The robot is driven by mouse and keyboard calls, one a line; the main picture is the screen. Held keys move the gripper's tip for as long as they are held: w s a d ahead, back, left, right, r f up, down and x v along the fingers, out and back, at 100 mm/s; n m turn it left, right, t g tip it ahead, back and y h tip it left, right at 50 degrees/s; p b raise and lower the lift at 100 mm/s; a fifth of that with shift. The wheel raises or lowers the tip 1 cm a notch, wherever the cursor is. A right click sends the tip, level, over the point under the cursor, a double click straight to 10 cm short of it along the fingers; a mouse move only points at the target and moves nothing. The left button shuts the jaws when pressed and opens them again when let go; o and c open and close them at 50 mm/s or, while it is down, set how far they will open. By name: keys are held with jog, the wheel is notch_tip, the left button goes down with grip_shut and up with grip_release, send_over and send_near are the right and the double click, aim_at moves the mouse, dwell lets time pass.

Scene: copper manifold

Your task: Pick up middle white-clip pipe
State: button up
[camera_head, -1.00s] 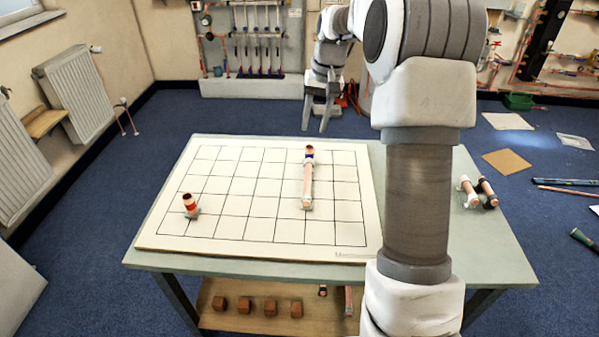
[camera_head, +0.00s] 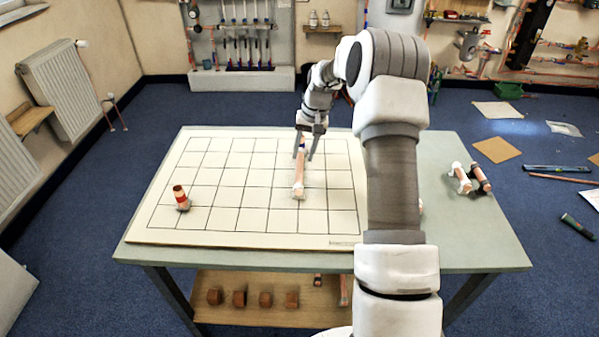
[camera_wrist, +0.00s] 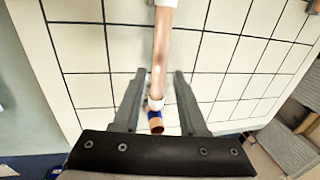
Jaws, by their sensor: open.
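A copper pipe (camera_head: 299,172) with white clips lies lengthwise on the white gridded board (camera_head: 235,222), right of its middle. My gripper (camera_head: 304,157) is open over the pipe's far part, with one finger on each side. In the wrist view the pipe (camera_wrist: 161,45) runs between the open fingers of my gripper (camera_wrist: 159,74). Its white clip and blue-banded copper end (camera_wrist: 155,122) show close to the gripper body. The fingers appear apart from the pipe; their height above the board is hard to tell.
A short copper piece with a red band (camera_head: 180,197) stands at the board's left. A white-fitted pipe (camera_head: 460,178) and a dark-fitted pipe (camera_head: 480,178) lie on the table's right. Several copper blocks (camera_head: 240,298) sit on the lower shelf. The board's middle is clear.

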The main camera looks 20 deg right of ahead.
aim_at(300, 167)
jog(key=shift+s+a+f, duration=0.1)
jog(key=shift+a+f, duration=0.15)
jog(key=shift+f, duration=0.75)
jog(key=shift+a+f, duration=0.25)
jog(key=shift+f, duration=0.8)
jog(key=shift+s+a+f, duration=0.1)
jog(key=shift+a+f, duration=0.15)
jog(key=shift+f, duration=0.75)
jog(key=shift+c, duration=0.2)
grip_shut()
